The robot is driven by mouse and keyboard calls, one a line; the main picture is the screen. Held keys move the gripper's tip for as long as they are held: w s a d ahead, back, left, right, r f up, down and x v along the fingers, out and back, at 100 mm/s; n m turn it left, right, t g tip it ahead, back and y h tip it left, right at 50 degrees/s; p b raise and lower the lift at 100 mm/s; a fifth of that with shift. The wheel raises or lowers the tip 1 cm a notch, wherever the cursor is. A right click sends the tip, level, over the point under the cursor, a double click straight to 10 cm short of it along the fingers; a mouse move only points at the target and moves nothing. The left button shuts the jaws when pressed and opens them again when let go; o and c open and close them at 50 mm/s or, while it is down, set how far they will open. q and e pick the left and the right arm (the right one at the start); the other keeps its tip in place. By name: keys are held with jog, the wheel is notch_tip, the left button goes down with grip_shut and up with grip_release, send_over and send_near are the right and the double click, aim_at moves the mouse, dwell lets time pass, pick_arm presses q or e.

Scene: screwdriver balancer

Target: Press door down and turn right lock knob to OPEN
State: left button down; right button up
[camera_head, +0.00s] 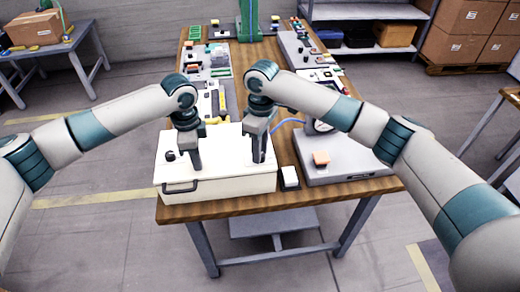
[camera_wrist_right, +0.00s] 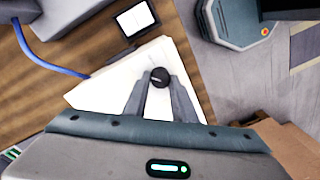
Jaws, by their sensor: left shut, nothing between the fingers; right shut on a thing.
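The white box (camera_head: 225,185) stands at the table's front left, with its flat white door (camera_head: 228,158) on top, looking level and closed. A dark handle (camera_head: 180,188) is on its front. The black left lock knob (camera_head: 170,155) stands on the left of the door. My left gripper (camera_head: 197,167) is shut and empty, pointing down with its tips at the door just right of that knob. My right gripper (camera_head: 258,160) is shut on the black right lock knob (camera_wrist_right: 159,77), which shows between its fingertips in the right wrist view. The knob's OPEN marking is not readable.
A small white-topped block (camera_head: 289,178) sits just right of the box. A grey unit (camera_head: 345,163) with an orange block (camera_head: 321,158) fills the front right corner. A blue cable (camera_head: 287,122) runs behind. Trays and tools crowd the table's far part.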

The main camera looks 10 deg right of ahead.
pick_arm(q)
jog(key=shift+s+f, duration=0.1)
jog(key=shift+f, duration=0.1)
pick_arm(e)
jog(key=n, duration=0.4)
jog(key=shift+a+n, duration=0.15)
jog(key=shift+n, duration=0.25)
jog(key=n, duration=0.4)
jog(key=shift+s, duration=0.1)
jog(key=shift+n, duration=0.3)
jog(key=o, duration=1)
jog(key=shift+o, duration=0.2)
jog(key=shift+r, duration=0.15)
notch_tip(320, 180, up, 12)
jog(key=shift+w, duration=0.25)
pick_arm(q)
jog(key=shift+r, duration=0.15)
